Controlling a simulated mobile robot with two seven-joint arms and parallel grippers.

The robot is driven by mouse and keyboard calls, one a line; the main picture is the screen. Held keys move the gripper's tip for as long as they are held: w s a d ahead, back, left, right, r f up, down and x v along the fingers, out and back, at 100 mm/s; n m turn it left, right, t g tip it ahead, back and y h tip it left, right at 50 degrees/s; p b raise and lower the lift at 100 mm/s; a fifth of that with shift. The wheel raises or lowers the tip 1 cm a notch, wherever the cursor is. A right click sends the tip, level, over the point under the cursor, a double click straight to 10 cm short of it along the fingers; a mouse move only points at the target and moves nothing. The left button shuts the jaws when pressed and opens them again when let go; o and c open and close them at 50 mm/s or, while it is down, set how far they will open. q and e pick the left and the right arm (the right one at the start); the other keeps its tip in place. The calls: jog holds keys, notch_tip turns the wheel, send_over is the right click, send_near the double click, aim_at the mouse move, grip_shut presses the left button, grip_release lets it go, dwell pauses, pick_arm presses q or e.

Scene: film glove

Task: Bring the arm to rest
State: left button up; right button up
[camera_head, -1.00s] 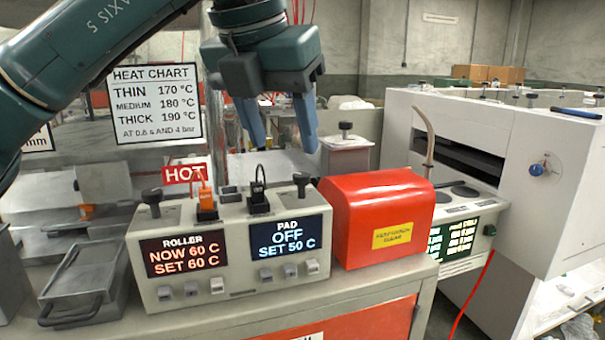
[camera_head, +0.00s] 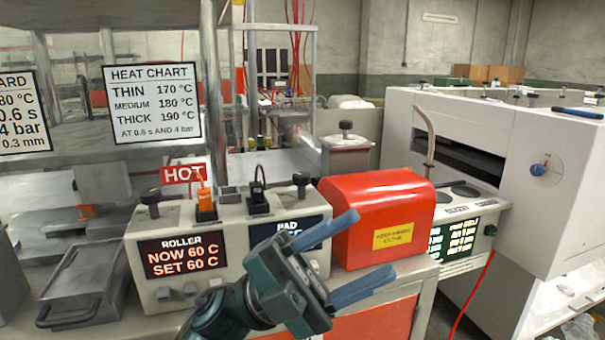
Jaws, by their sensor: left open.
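My left gripper (camera_head: 352,258) is at the lower middle, in front of the control box and the red cover. Its two blue fingers are spread apart and point to the upper right, with nothing between them. My left arm comes up from the bottom edge. The grey control box (camera_head: 228,262) stands on the bench. Its roller display (camera_head: 183,256) reads NOW 60 C, SET 60 C. The pad display (camera_head: 298,229) is mostly hidden behind my gripper. My right gripper is not in the picture.
A red cover (camera_head: 365,200) with a yellow label stands right of the control box. A metal tray (camera_head: 75,295) is at the left. A large white machine (camera_head: 510,160) fills the right. A heat chart (camera_head: 152,104) and a red HOT sign (camera_head: 183,174) stand behind.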

pick_arm(q)
jog(key=w+a+f+n+t+y, duration=0.2)
jog(key=a+f+n+t+y, duration=0.6)
jog(key=n+t, duration=0.5)
jog(key=w+a+f+n+t+y, duration=0.2)
jog(key=a+f+n+t+y, duration=0.3)
jog(key=f+n+t, duration=0.75)
jog(key=s+a+f+n+g+y, duration=0.3)
jog(key=s+f+n+g+y, duration=0.1)
jog(key=s+f, duration=0.25)
jog(key=s+a+f+n+g+y, duration=0.3)
jog(key=s+f+n+g+y, duration=0.15)
jog(key=f, duration=0.35)
notch_tip(320, 180, up, 5)
jog(key=m+g+p, duration=0.1)
jog(key=g+p, duration=0.1)
jog(key=p, duration=1.2)
jog(key=shift+s+a+f, duration=0.15)
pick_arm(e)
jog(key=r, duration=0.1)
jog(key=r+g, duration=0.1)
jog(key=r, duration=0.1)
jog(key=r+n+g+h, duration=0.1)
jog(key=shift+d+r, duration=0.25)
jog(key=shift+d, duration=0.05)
